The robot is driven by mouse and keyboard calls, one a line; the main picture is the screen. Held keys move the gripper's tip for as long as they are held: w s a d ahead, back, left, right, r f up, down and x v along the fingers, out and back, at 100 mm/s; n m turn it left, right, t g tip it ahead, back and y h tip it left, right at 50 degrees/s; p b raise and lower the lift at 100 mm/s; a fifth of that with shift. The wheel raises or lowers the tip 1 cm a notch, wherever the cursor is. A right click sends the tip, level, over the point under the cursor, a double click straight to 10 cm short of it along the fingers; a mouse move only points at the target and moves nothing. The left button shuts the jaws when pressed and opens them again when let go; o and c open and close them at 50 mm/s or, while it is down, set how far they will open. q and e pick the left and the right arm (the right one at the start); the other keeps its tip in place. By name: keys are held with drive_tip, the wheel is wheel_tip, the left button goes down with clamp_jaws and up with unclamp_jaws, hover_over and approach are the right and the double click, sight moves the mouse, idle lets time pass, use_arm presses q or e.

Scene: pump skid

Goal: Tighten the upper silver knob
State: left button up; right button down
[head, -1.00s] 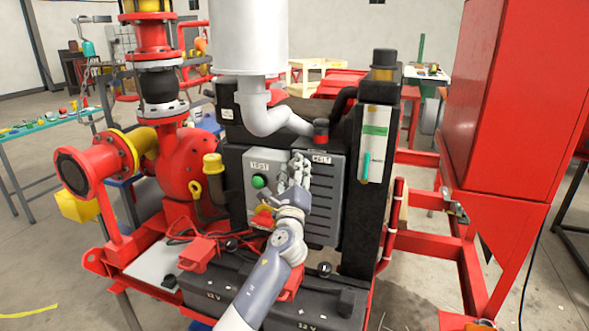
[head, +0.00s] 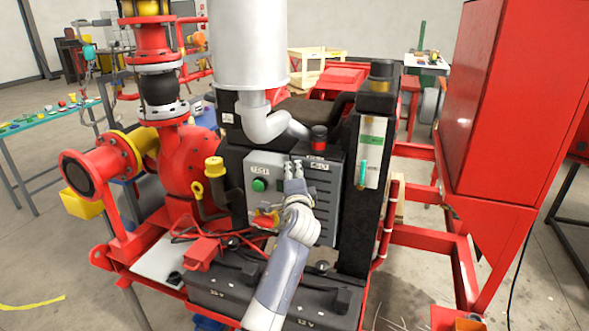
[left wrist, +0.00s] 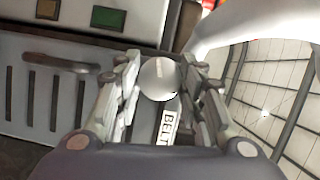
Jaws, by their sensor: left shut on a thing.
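The silver knob (left wrist: 158,78) is a round, pale knob beside the BELT label in the left wrist view. A light line crosses its face. My left gripper (left wrist: 160,90) has one finger on each side of it and is shut on it. In the head view my left gripper (head: 294,172) is at the upper part of the grey panel (head: 264,168), right of the green button (head: 259,185). The gripper hides the knob there. My right gripper is in neither view.
A grey pipe (head: 268,122) bends close above the gripper. Black batteries (head: 225,283) and red cables lie below. A black column (head: 360,225) stands to the right.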

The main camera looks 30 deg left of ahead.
use_arm(q)
drive_tip(key=n+h+p, duration=0.1)
drive_tip(key=n+p, duration=0.1)
drive_tip(key=n+h+p, duration=0.1)
drive_tip(key=n+p, duration=0.1)
drive_tip(key=p, duration=0.1)
drive_tip(key=n+g+h+p, duration=0.1)
drive_tip(key=n+p, duration=0.1)
drive_tip(key=p, duration=0.1)
drive_tip(key=shift+a+r+n, duration=0.1)
drive_tip(key=shift+r+n, duration=0.2)
drive_tip(key=shift+n+h+p, duration=0.6)
drive_tip(key=shift+n+p, duration=0.2)
drive_tip(key=shift+p, duration=0.35)
drive_tip(key=shift+f+n+h+p, duration=0.2)
drive_tip(key=shift+n+h+p, duration=0.4)
drive_tip(key=shift+n+p, duration=0.2)
drive_tip(key=shift+f, duration=0.1)
drive_tip(key=o, duration=1)
drive_tip(key=shift+o, duration=0.2)
